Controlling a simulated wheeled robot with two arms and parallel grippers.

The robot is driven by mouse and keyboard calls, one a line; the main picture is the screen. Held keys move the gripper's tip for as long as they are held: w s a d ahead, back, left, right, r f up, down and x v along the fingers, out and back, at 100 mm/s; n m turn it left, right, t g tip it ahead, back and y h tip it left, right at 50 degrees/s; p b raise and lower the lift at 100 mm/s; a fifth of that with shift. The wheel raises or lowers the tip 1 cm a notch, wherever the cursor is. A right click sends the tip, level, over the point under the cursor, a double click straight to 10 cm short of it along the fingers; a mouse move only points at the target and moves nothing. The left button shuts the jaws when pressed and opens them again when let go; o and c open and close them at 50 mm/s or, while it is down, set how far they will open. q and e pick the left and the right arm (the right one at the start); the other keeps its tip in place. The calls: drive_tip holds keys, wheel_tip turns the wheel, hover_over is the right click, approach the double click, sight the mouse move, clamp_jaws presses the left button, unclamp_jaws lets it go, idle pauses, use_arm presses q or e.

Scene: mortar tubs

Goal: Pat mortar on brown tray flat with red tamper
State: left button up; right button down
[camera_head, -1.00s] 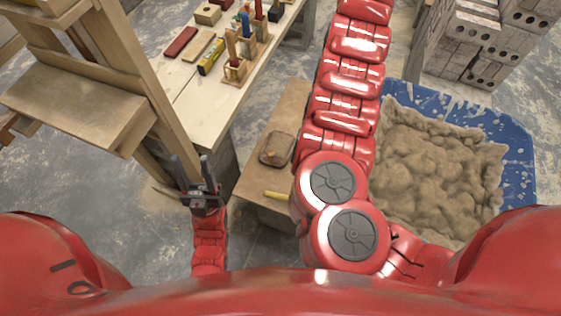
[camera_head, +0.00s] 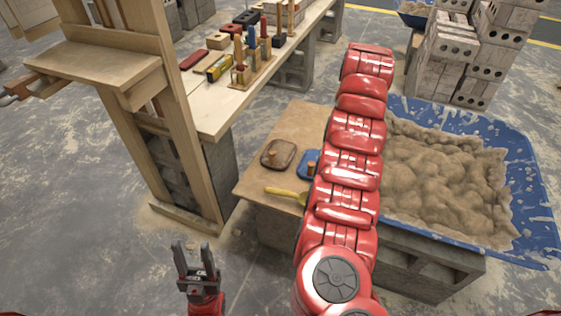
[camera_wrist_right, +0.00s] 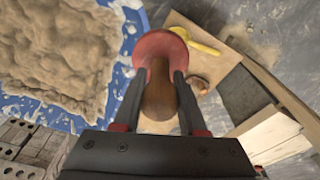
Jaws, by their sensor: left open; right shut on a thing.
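The brown tray (camera_head: 291,147) lies on the wooden board in the head view, with a small orange-brown knob or lump on it. I cannot tell how its mortar lies. My left gripper (camera_head: 193,250) is open and empty, low over the floor, well apart from the tray. My right gripper (camera_wrist_right: 158,88) is shut on the wooden handle of the red tamper (camera_wrist_right: 160,44) in the right wrist view. The tamper's red round end points away from the wrist. My own arm hides the right gripper and tamper in the head view.
A blue tray (camera_head: 308,164) lies beside the brown tray, partly behind my arm. A yellow tool (camera_head: 285,192) lies on the board (camera_head: 255,178). A blue tub (camera_head: 530,190) of mortar (camera_head: 445,175) stands right. A workbench (camera_head: 215,118) with tools stands left, bricks (camera_head: 460,60) behind.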

drive_tip(key=shift+s+r, duration=0.1)
drive_tip(key=shift+r, duration=0.15)
drive_tip(key=a+r+p, duration=0.1)
drive_tip(key=w+a+r+p, duration=0.1)
drive_tip(key=r, duration=0.1)
drive_tip(key=shift+a+p, duration=0.15)
drive_tip(key=shift+p, duration=0.15)
drive_tip(key=shift+a, duration=0.25)
drive_tip(key=shift+w, duration=0.1)
